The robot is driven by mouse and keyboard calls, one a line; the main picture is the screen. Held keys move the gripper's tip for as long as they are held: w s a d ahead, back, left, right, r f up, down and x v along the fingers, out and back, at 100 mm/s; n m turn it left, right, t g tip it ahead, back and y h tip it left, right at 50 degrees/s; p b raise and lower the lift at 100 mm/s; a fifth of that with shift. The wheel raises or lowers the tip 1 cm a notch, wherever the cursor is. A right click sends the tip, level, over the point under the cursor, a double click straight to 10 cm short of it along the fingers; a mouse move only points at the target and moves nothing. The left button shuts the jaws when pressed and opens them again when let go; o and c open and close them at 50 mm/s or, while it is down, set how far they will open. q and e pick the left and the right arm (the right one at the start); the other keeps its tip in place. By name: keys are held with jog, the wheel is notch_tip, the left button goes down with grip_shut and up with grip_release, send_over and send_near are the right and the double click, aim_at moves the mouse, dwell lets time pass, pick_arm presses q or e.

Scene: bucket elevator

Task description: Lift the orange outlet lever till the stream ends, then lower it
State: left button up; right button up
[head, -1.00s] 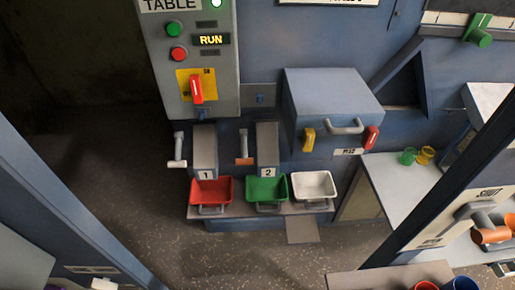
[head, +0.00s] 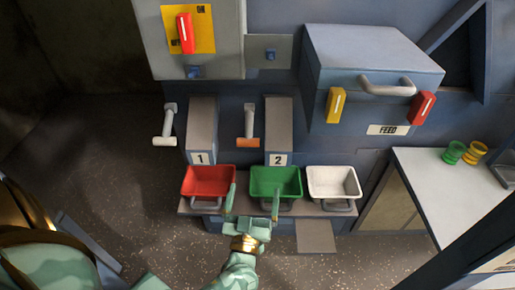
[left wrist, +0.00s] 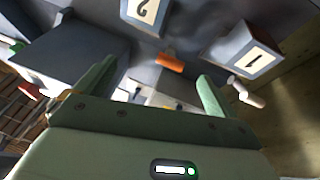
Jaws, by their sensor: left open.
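The orange outlet lever (head: 248,142) hangs on a grey arm beside the spout marked 2 (head: 280,135). It also shows in the left wrist view (left wrist: 169,62), ahead of and between my fingers. My left gripper (head: 253,203) is open and empty, in front of the red bin (head: 208,182) and green bin (head: 276,181), below the lever in the picture and apart from it. The fingers (left wrist: 152,88) also frame the left wrist view. I cannot make out a stream at either spout. My right gripper is not in view.
A white-handled lever (head: 165,141) hangs beside the spout marked 1 (head: 201,130). A white bin (head: 333,182) stands right of the green one on the ledge. A blue feed box (head: 372,72) juts out at upper right. Green and yellow cups (head: 453,153) stand on the side table (head: 440,185).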

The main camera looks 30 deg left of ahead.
aim_at(248, 138)
pick_arm(q)
jog(key=w+a+r+n+y, duration=0.1)
jog(key=w+a+r, duration=0.1)
jog(key=w+a, duration=0.1)
jog(key=w+a+r+y+b, duration=0.1)
jog(key=w+a+r, duration=0.2)
jog(key=w, duration=0.2)
jog(key=w+a+r+n+y, duration=0.1)
jog(key=w+a+r, duration=0.2)
jog(key=w, duration=0.1)
jog(key=shift+w+a+r+n+g+b, duration=0.15)
jog(key=shift+w+a+n+g+b, duration=0.1)
jog(key=shift+a+n+g+b, duration=0.1)
